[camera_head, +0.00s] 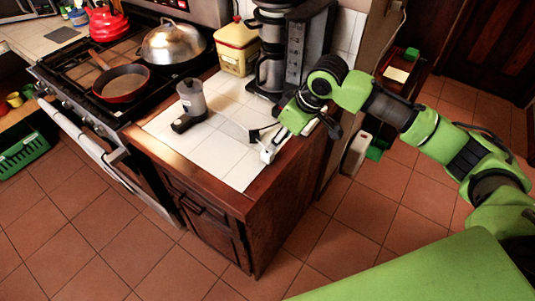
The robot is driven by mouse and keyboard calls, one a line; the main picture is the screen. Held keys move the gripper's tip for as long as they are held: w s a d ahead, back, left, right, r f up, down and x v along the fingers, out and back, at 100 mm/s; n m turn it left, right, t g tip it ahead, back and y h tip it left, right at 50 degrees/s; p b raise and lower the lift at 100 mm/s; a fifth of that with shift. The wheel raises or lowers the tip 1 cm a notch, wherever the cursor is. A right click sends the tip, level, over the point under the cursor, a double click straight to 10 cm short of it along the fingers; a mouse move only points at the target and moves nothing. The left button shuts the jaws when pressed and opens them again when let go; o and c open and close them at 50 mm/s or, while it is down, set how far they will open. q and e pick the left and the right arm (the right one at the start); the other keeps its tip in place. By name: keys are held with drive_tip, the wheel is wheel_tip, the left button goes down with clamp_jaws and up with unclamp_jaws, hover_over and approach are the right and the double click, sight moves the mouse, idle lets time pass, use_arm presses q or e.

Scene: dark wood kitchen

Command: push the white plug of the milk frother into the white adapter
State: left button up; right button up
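The milk frother (192,101) stands upright on the white tiled counter, a greyish clear jug on a dark base (188,122). My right gripper (261,145) reaches in from the right over the counter's right part, near the wooden edge. Its dark finger and its light finger look apart, with white tile showing between them. It is to the right of the frother and not touching it. I cannot make out the white plug or the white adapter for certain; a small white piece (310,126) lies beside the gripper at the counter's right edge. My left gripper is not in view.
A coffee maker (270,72) and a yellow canister (237,47) stand at the back of the counter. The stove at left holds a frying pan (122,83), a domed lid (173,47) and a red kettle (107,24). The counter's front left tiles are clear.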

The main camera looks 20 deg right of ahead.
sight(266, 157)
drive_tip(key=shift+x, duration=2)
drive_tip(key=p+x, duration=0.2)
drive_tip(key=x, duration=0.2)
drive_tip(key=shift+a+f, duration=0.1)
drive_tip(key=shift+f, duration=0.55)
drive_tip(key=c, duration=1.1)
